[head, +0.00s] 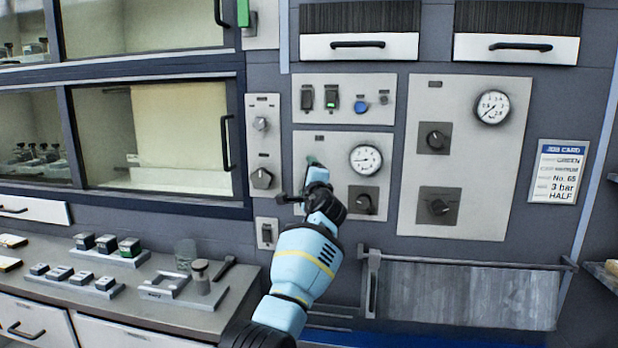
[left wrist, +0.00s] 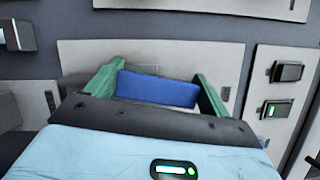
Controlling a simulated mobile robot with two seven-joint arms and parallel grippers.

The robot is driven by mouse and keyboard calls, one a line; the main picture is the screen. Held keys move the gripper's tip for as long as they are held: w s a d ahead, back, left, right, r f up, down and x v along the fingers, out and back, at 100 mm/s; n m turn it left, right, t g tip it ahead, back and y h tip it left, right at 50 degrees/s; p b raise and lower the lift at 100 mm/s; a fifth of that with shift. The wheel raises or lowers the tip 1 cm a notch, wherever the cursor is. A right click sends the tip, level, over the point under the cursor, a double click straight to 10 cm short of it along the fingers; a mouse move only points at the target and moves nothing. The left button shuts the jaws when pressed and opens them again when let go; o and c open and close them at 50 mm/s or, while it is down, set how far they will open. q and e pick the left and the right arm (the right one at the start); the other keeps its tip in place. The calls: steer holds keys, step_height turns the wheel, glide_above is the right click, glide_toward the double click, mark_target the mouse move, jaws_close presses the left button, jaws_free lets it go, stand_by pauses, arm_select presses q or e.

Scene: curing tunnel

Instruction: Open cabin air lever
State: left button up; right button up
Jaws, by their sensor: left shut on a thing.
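My left gripper (head: 313,163) reaches up to the lower middle panel (head: 340,143), left of its round gauge (head: 365,160). In the left wrist view the green fingers of my left gripper (left wrist: 156,85) stand on either side of a blue lever handle (left wrist: 157,89) and are shut on it. The handle lies across the view, in front of a light grey panel. In the head view my gripper and wrist hide the handle, so its angle is hard to tell there. My right gripper is in neither view.
A dark knob (head: 362,201) sits just right of my wrist. Switches and a blue button (head: 361,107) are above. Knobs (head: 262,178) are on the narrow left panel. A rail (head: 470,262) crosses below right. A job card (head: 561,173) hangs at right.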

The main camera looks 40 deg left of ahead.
arm_select(q)
steer(key=shift+s+a+n+h+p, duration=0.1)
steer(key=shift+a+n+h+p, duration=0.2)
steer(key=shift+n, duration=0.7)
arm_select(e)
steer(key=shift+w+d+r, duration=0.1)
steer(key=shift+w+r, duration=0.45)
arm_select(q)
steer(key=shift+f, duration=0.1)
steer(key=o, duration=1.3)
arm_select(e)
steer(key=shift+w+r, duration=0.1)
arm_select(q)
steer(key=shift+s+d, duration=0.1)
steer(key=p+v, duration=0.1)
steer(key=v, duration=0.6)
steer(key=shift+s+d, duration=0.15)
steer(key=shift+d, duration=0.15)
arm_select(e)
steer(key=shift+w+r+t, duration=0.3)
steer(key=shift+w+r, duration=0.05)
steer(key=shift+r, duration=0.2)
arm_select(q)
steer(key=shift+g, duration=0.3)
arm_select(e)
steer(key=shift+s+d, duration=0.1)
